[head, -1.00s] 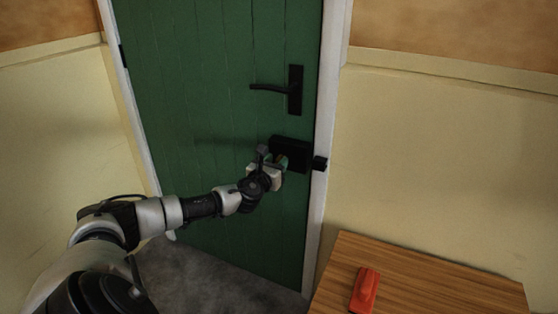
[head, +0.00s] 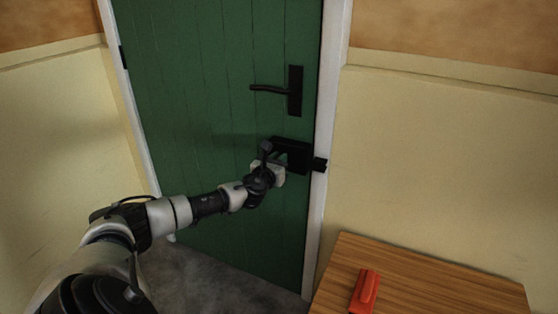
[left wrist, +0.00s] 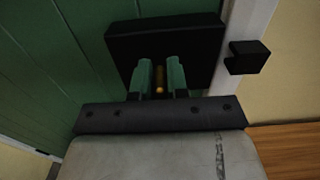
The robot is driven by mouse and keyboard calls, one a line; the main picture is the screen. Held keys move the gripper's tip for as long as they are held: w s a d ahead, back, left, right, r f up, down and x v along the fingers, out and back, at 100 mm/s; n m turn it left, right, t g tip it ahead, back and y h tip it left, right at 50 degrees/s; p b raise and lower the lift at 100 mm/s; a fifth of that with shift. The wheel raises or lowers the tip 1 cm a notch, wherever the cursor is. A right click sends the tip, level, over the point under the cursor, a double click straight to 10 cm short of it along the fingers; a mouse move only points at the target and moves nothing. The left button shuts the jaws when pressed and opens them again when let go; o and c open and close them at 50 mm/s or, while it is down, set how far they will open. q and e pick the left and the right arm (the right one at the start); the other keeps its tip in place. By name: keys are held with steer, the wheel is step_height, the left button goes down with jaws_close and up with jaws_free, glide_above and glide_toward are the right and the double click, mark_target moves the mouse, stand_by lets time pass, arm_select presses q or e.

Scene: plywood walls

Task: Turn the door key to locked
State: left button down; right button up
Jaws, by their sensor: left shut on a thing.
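The green door (head: 215,110) stands shut in its white frame. A black lock box (head: 298,157) sits on the door's right edge below the handle. It also shows in the left wrist view (left wrist: 165,42). The brass-coloured key (left wrist: 159,80) shows between the green fingertips in the left wrist view, at the face of the lock box. My left gripper (left wrist: 160,78) is shut on the key. In the head view my left gripper (head: 280,165) is at the lock box, and the key is hidden by the wrist there. My right gripper is not in view.
A black lever handle (head: 290,90) is above the lock box. A black catch (head: 319,164) is on the door frame beside it. A wooden table (head: 420,280) with a red object (head: 364,292) stands at the lower right.

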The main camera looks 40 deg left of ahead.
arm_select(q)
steer(key=shift+n, duration=0.3)
steer(key=n, duration=0.5)
steer(key=a+f+n+b, duration=0.1)
steer(key=n, duration=0.5)
steer(key=a+f+n, duration=0.1)
steer(key=n, duration=0.5)
steer(key=shift+s+b, duration=0.3)
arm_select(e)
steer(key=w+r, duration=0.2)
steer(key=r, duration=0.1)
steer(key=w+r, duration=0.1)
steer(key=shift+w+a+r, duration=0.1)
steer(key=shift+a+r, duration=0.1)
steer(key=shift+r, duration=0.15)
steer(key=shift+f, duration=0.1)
arm_select(q)
steer(key=shift+n, duration=0.3)
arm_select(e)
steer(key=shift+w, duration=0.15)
